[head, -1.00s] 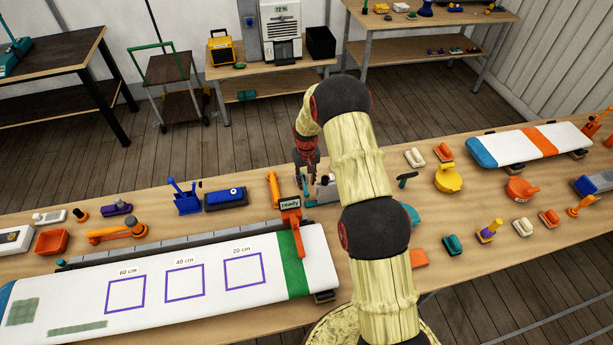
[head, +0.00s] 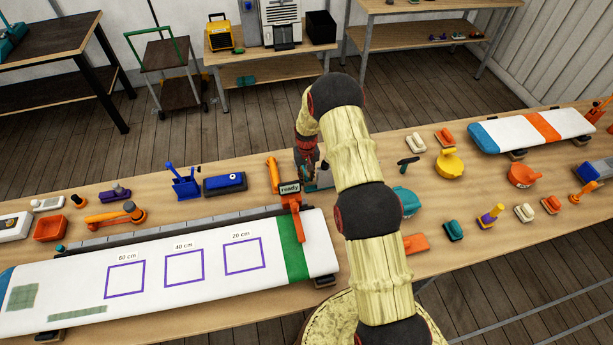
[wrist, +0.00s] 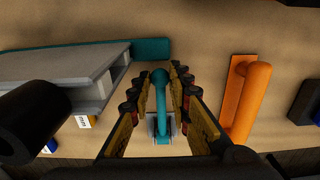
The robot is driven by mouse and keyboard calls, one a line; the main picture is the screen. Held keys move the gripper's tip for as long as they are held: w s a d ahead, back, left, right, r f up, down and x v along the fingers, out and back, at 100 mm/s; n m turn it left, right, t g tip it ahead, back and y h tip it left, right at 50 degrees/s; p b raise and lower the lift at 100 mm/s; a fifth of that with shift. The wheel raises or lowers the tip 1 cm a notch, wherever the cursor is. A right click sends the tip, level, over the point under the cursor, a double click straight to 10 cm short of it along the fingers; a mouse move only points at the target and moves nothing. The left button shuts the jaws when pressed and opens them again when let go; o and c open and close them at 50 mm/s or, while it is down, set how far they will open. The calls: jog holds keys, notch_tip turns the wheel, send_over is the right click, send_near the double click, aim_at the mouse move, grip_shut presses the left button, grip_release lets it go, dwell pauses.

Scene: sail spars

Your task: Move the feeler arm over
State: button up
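In the wrist view, a teal lever (wrist: 161,95) with a rounded top stands on a small grey base between my gripper's two fingers (wrist: 159,80). A narrow gap shows on each side of it, so the fingers look open around it. I cannot tell for sure that this lever is the feeler arm. In the head view my gripper (head: 308,178) points down at the bench, just right of an orange stand with a "ready" display (head: 290,188); my arm and fingers largely hide the lever there. The white spar (head: 210,290) lies in front, with purple squares and a green band.
In the wrist view, an orange bar (wrist: 245,100) stands close to the right of my fingers and a grey rail (wrist: 70,85) is to the left. The bench holds several small tools, including a blue case (head: 225,184) and a yellow round item (head: 450,163).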

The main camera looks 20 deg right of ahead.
jog(key=shift+s+f, duration=0.1)
jog(key=shift+c, duration=0.9)
jog(key=shift+w+r, duration=0.2)
jog(key=shift+r, duration=0.7)
jog(key=shift+w+r, duration=0.15)
jog(key=shift+r, duration=0.7)
jog(key=shift+d+r, duration=0.1)
jog(key=shift+c, duration=0.2)
jog(key=shift+o, duration=0.2)
jog(key=shift+w+d+r, duration=0.1)
jog(key=shift+w+r, duration=0.25)
jog(key=shift+r, duration=0.4)
jog(key=shift+w+r, duration=0.35)
jog(key=shift+r, duration=0.35)
